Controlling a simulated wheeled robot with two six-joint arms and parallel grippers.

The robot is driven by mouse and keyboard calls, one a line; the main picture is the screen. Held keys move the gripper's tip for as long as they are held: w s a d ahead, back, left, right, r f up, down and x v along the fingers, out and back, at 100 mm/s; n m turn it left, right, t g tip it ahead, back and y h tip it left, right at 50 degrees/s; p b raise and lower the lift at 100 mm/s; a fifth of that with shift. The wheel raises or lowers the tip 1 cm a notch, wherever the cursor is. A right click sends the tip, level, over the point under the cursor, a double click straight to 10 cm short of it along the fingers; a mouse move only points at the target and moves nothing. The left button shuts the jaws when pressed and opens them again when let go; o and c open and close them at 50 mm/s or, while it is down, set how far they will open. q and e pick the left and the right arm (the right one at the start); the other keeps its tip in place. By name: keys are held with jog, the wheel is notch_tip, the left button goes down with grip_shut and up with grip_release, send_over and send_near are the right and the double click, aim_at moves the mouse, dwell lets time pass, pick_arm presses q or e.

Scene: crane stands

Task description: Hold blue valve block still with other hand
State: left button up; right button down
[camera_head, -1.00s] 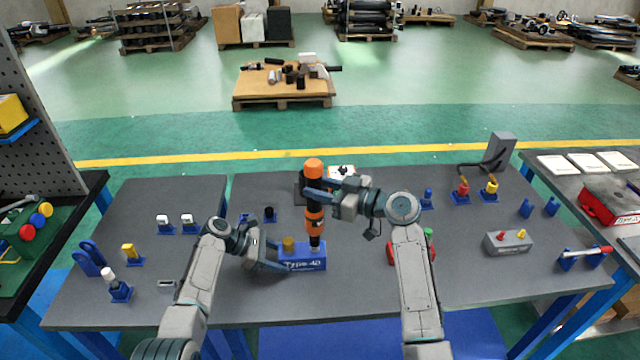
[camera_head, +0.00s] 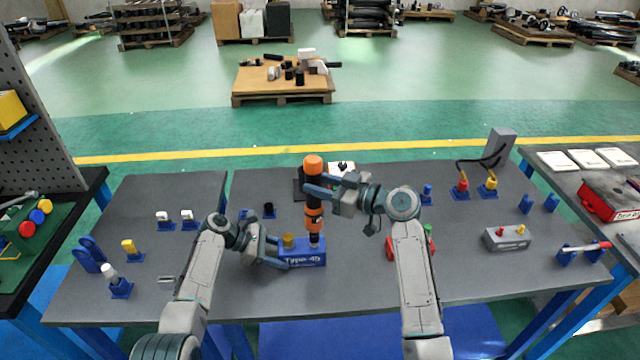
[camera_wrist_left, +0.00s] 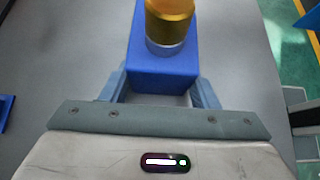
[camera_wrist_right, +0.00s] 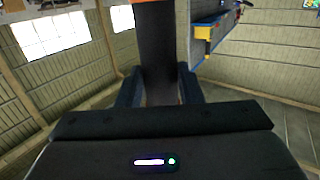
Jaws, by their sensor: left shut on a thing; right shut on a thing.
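The blue valve block (camera_head: 304,258), with "Type" lettering on its front, sits on the grey table at the middle. A brass cylinder (camera_head: 288,240) stands on its left part; both the block (camera_wrist_left: 163,75) and the brass cylinder (camera_wrist_left: 170,22) show in the left wrist view. My left gripper (camera_head: 277,253) is shut on the block's left end, one finger on each side. My right gripper (camera_head: 312,190) is shut on an upright orange and black tool (camera_head: 314,208). The tool's lower tip is at the block's right part; whether it touches cannot be told. The tool's dark body (camera_wrist_right: 157,55) fills the right jaws.
Small blue stands with fittings (camera_head: 122,285) line the left side. A red and a green part (camera_head: 430,243) sit partly behind my right forearm. A grey box (camera_head: 507,238) stands at right. Bare table lies in front of the block.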

aim_at(320, 171)
pick_arm(q)
jog(key=shift+r, duration=0.1)
pick_arm(e)
jog(key=shift+f, duration=1)
dwell(3.6)
jog(key=shift+r, duration=0.15)
jog(key=shift+r, duration=2.5)
pick_arm(q)
jog(key=o, duration=1.2)
jog(key=shift+o, duration=0.2)
